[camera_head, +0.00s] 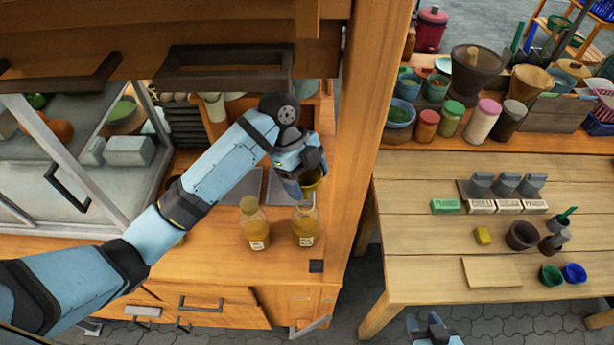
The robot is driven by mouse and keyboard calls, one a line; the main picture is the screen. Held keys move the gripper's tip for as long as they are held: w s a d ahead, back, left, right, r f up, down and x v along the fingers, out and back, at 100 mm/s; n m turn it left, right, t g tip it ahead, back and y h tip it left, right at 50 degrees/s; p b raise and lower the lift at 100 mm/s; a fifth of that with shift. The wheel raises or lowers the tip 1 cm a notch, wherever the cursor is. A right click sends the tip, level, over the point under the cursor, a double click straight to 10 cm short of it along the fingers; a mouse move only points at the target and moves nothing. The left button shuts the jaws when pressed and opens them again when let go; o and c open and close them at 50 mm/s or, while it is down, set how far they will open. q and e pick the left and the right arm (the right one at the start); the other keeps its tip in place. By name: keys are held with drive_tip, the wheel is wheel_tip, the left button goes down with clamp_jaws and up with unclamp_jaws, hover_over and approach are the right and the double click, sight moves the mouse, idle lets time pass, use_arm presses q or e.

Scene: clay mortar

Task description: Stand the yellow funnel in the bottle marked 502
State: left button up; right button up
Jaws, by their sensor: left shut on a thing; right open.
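My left gripper (308,170) is shut on the yellow funnel (313,183), whose upper part is partly hidden by the fingers. The funnel is at the top of the right-hand bottle (304,228). I cannot tell whether its spout is inside the neck or just above it. A similar bottle (256,229) stands to the left on the same wooden counter. Both bottles are upright, hold yellow-brown contents and have small white labels, too small to read. My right gripper (432,326) is open and empty at the bottom edge, away from the bottles.
A wooden post (366,120) rises just right of the bottles. A glass-fronted case (80,165) stands at the left. A drawer handle (224,68) juts out above my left arm. The table (410,235) at the right holds blocks and small cups.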

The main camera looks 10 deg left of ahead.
idle(0.4)
use_arm(q)
drive_tip(key=shift+p, duration=0.45)
drive_tip(key=shift+f+p, duration=0.25)
drive_tip(key=shift+p, duration=0.05)
drive_tip(key=shift+f, duration=0.25)
idle(0.5)
drive_tip(key=shift+f+b, duration=0.3)
drive_tip(key=shift+f, duration=0.45)
drive_tip(key=shift+f, duration=0.3)
drive_tip(key=shift+f, duration=0.35)
